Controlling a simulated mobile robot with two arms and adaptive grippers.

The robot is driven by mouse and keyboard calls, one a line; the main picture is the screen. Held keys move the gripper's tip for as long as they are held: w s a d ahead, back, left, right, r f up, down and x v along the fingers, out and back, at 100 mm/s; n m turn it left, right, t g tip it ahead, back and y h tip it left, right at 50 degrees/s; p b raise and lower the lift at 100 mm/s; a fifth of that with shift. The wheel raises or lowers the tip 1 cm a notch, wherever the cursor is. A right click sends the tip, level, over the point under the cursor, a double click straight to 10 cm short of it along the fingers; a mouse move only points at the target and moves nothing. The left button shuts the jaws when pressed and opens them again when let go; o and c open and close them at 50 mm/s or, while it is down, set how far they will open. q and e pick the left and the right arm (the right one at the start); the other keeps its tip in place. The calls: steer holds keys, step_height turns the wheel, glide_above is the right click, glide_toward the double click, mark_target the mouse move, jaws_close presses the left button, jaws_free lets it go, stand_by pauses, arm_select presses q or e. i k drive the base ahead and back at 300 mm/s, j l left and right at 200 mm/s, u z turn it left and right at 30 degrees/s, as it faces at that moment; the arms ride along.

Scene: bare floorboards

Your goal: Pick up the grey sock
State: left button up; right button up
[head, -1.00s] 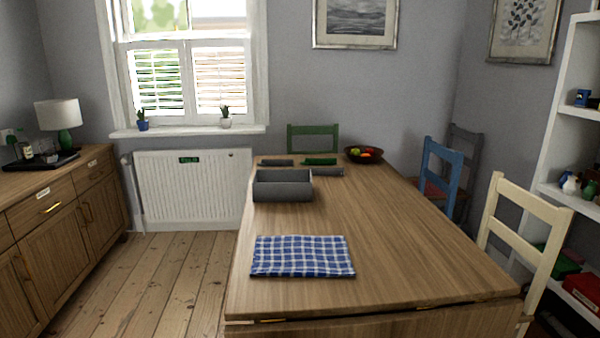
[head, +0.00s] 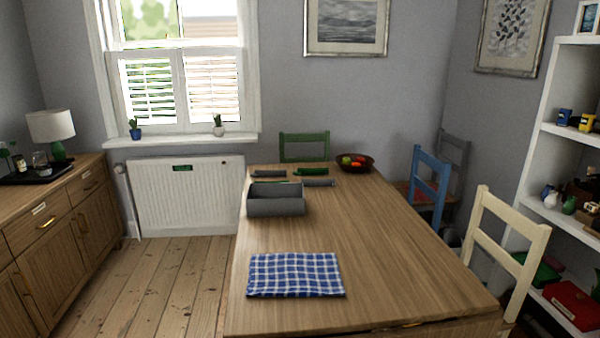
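Small grey pieces lie at the far end of the wooden table (head: 380,270), around a grey open box (head: 276,206). One grey piece (head: 269,173) lies behind the box and another grey piece (head: 319,182) lies at its right. They may be rolled socks, but they are too small to tell. A similar green piece (head: 311,171) lies between and behind them. The inside of the box is mostly hidden by its front wall. Neither of my grippers is in view.
A blue checked cloth (head: 295,275) lies on the near part of the table. A fruit bowl (head: 355,163) stands at the far end. Green, blue (head: 428,188) and cream chairs (head: 500,250) stand around the table. Bare floorboards (head: 170,285) lie between the table and the sideboard (head: 60,220).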

mark_target(306, 182)
steer(key=i+j, duration=0.15)
steer(key=j, duration=0.15)
steer(key=i+j+z, duration=0.1)
steer(key=j, duration=0.25)
steer(key=i+j, duration=0.15)
steer(key=j, duration=0.15)
steer(key=i+j+z, duration=0.1)
steer(key=j, duration=0.25)
steer(key=i+j+z, duration=0.15)
steer(key=j, duration=0.2)
steer(key=i+j+z, duration=0.1)
steer(key=i+j, duration=0.15)
steer(key=i+j+z, duration=0.15)
steer(key=j, duration=0.3)
steer(key=i+j+z, duration=0.15)
steer(key=j, duration=0.25)
steer(key=i+j+z, duration=0.1)
steer(key=j, duration=0.3)
steer(key=i+j+z, duration=0.15)
steer(key=j, duration=0.25)
steer(key=i+j+z, duration=0.15)
steer(key=j, duration=0.25)
steer(key=k, duration=0.05)
